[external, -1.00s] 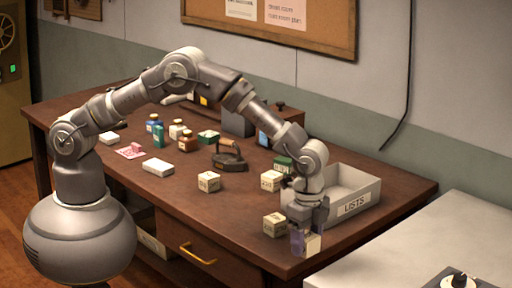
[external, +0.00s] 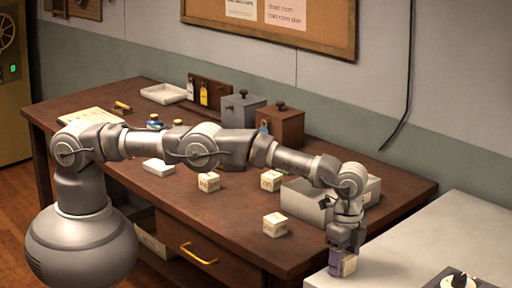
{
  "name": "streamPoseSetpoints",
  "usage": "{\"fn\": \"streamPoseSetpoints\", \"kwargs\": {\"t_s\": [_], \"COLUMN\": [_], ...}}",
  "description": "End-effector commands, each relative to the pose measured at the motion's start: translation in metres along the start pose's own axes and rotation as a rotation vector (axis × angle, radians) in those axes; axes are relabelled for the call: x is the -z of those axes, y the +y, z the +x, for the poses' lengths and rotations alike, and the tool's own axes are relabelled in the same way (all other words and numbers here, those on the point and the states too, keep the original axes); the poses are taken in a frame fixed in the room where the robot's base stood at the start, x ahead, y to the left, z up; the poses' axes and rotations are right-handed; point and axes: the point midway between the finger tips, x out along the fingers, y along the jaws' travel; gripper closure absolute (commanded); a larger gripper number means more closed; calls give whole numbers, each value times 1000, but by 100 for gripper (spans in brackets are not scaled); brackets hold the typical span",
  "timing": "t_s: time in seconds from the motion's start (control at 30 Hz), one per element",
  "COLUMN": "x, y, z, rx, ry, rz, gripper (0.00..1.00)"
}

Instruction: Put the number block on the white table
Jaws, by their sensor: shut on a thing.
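My gripper (external: 343,264) is shut on a small cream block (external: 349,264), taken to be the number block. Its fingers cover much of the block, and I cannot read a marking on it. The block is over the near-left part of the white table (external: 420,240) at the right. I cannot tell whether it touches the top. Other cream blocks stay on the brown desk: one (external: 275,225) near the front edge, one (external: 209,182) left of centre, and one (external: 271,180) beside the tray.
A white tray (external: 307,203) sits on the brown desk (external: 225,215), partly behind my arm. A dark device with a white dial (external: 458,282) is at the white table's front right. The table between is clear. Grey and brown boxes (external: 280,125) stand at the desk's back.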

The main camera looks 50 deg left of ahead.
Motion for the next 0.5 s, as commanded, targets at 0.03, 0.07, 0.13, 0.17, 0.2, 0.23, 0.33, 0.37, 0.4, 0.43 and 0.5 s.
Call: {"fn": "streamPoseSetpoints", "kwargs": {"t_s": [0.03, 0.07, 0.13, 0.17, 0.2, 0.23, 0.33, 0.37, 0.4, 0.43, 0.5], "x": [0, 0, 0, 0, 0, 0, 0, 0, 0, 0, 0], "y": [0, 0, 0, 0, 0, 0, 0, 0, 0, 0, 0], "z": [1, 1, 0, 0, 0, 0, 3, 3, 2, 2, 2], "rx": [1, 1, 1, 1, 1, 1, 1, 1, 1, 1, 1], "ry": [2, 2, 2, 2, 2, 2, 1, 1, 1, 1, 1], "rz": [0, 0, 0, 0, 0, 0, 0, 0, 0, 0, 0], "gripper": [76, 76, 76, 76, 76, 76, 76, 42, 32, 25, 21]}}
